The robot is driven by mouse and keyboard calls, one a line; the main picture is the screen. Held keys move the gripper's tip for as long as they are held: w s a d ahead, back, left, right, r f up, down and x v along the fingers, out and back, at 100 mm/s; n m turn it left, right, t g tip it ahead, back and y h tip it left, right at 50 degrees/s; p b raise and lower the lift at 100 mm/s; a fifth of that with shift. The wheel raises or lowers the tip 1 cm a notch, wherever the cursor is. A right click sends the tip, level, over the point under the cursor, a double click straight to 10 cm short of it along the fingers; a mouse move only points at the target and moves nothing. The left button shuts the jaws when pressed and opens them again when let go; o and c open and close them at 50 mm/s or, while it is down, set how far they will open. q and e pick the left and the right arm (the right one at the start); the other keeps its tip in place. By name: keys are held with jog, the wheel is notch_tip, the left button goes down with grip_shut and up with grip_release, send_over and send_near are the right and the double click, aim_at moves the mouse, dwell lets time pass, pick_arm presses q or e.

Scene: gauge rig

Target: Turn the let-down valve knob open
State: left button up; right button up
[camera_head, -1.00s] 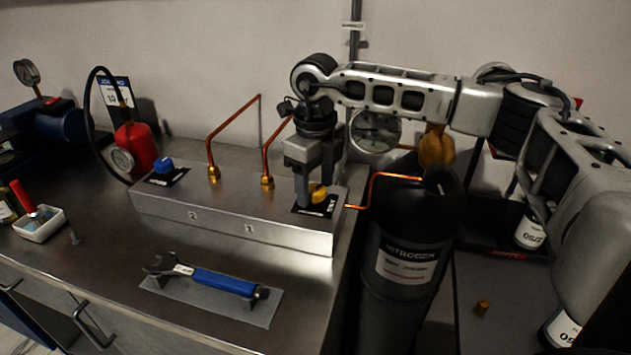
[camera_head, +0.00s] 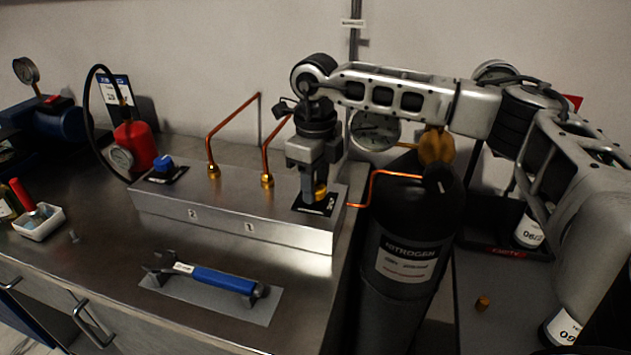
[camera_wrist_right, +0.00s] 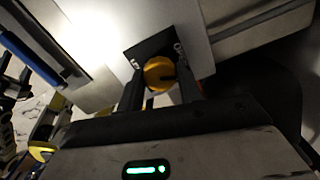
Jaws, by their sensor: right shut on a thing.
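The yellow valve knob (camera_head: 321,190) sits on a black label plate (camera_head: 318,208) at the right end of the metal manifold block (camera_head: 235,218). My right gripper (camera_head: 314,194) points down over it and is shut on it, hiding much of it in the head view. In the right wrist view the yellow knob (camera_wrist_right: 160,74) lies between my right gripper's two dark fingers (camera_wrist_right: 160,88). The plate's lettering is partly covered. A blue knob (camera_head: 163,163) stands at the block's left end, apart from my gripper. My left gripper is not in view.
Copper pipes (camera_head: 230,122) rise from the block close to my right arm. A black nitrogen cylinder (camera_head: 408,225) and a round gauge (camera_head: 374,129) stand right of it. A blue-handled wrench (camera_head: 215,278) lies in front. The red bottle (camera_head: 135,145) is at left.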

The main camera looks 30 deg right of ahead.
aim_at(316, 187)
jog(key=shift+n, duration=2.2)
jog(key=o, duration=1)
notch_tip(316, 187, up, 16)
